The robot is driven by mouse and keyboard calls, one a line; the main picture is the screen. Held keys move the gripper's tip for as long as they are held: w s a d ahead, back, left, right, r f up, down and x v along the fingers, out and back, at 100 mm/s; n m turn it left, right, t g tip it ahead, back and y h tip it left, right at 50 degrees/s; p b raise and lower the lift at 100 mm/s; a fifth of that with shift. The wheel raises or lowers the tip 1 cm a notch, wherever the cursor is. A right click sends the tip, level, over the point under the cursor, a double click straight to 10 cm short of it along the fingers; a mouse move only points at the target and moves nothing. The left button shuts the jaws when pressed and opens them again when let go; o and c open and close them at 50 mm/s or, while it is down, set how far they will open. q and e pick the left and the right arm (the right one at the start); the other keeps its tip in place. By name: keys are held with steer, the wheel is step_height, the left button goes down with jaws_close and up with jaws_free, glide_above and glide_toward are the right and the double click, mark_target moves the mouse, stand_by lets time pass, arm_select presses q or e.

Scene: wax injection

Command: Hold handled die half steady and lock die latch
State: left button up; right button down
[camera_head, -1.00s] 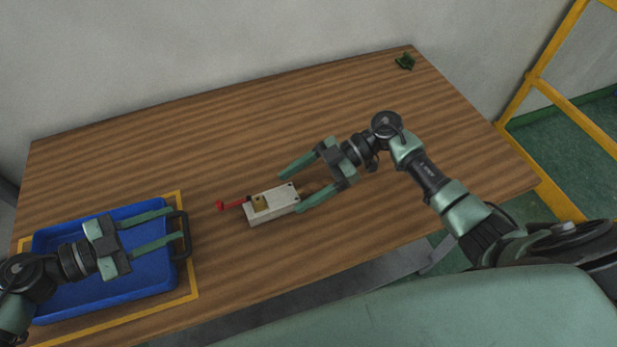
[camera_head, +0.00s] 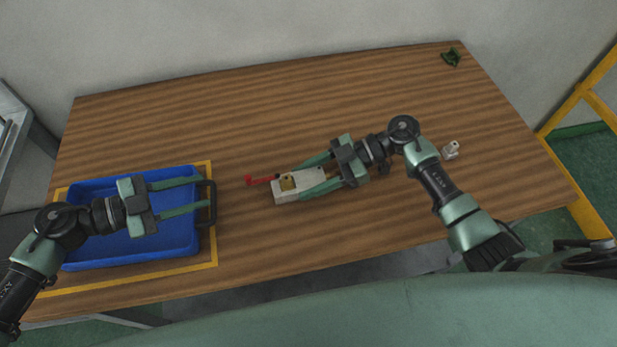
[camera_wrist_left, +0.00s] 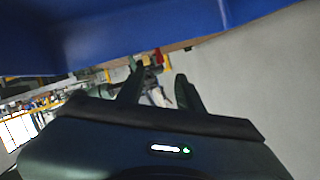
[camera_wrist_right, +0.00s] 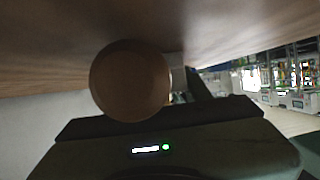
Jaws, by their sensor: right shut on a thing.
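The die (camera_head: 286,194) is a pale block lying flat on the table in the head view, with a brass-coloured part on top. A red die latch (camera_head: 262,180) sticks out from its left end. My right gripper (camera_head: 308,177) is shut on the die, its fingers along both long sides of the right end. In the right wrist view a round brown wooden handle end (camera_wrist_right: 130,80) stands close before the gripper and hides most of the die. My left gripper (camera_head: 200,193) is open and empty above the blue tray's right side, left of the latch and apart from it.
A small pale part (camera_head: 451,150) lies behind my right arm. A dark green object (camera_head: 451,57) lies at the far right corner. The table's back middle is clear.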

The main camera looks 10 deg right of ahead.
arm_select(q)
jaws_close()
steer(key=w+r+t, duration=0.1)
steer(key=w, duration=0.1)
steer(key=w+r+n+t, duration=0.1)
steer(key=w+r, duration=0.1)
steer(key=w+r+t, duration=0.1)
steer(key=w+r, duration=0.1)
steer(key=shift+a+n+t+h, duration=0.3)
steer(key=shift+n+t+h, duration=0.1)
steer(key=w+a+r+n+t+y, duration=0.3)
steer(key=w+a+r+n+t, duration=0.15)
steer(key=w, duration=0.25)
steer(key=w+a+r+n+t+y, duration=0.3)
steer(key=w+a+n+t, duration=0.15)
steer(key=w, duration=0.25)
steer(key=w+a+f+n+g+y, duration=0.1)
steer(key=w+a+f+n+y, duration=0.25)
steer(key=w+n+y, duration=0.2)
steer(key=s+d+f+g, duration=0.4)
steer(key=s+f+g, duration=0.1)
steer(key=g, duration=0.2)
steer(key=s+d+r+m+g+h, duration=0.2)
steer(key=s+d+m+g+h, duration=0.2)
steer(key=s, duration=0.9)
steer(key=d+m+g, duration=0.2)
steer(key=d+g, duration=0.2)
steer(key=g, duration=0.1)
steer(key=shift+r, duration=0.35)
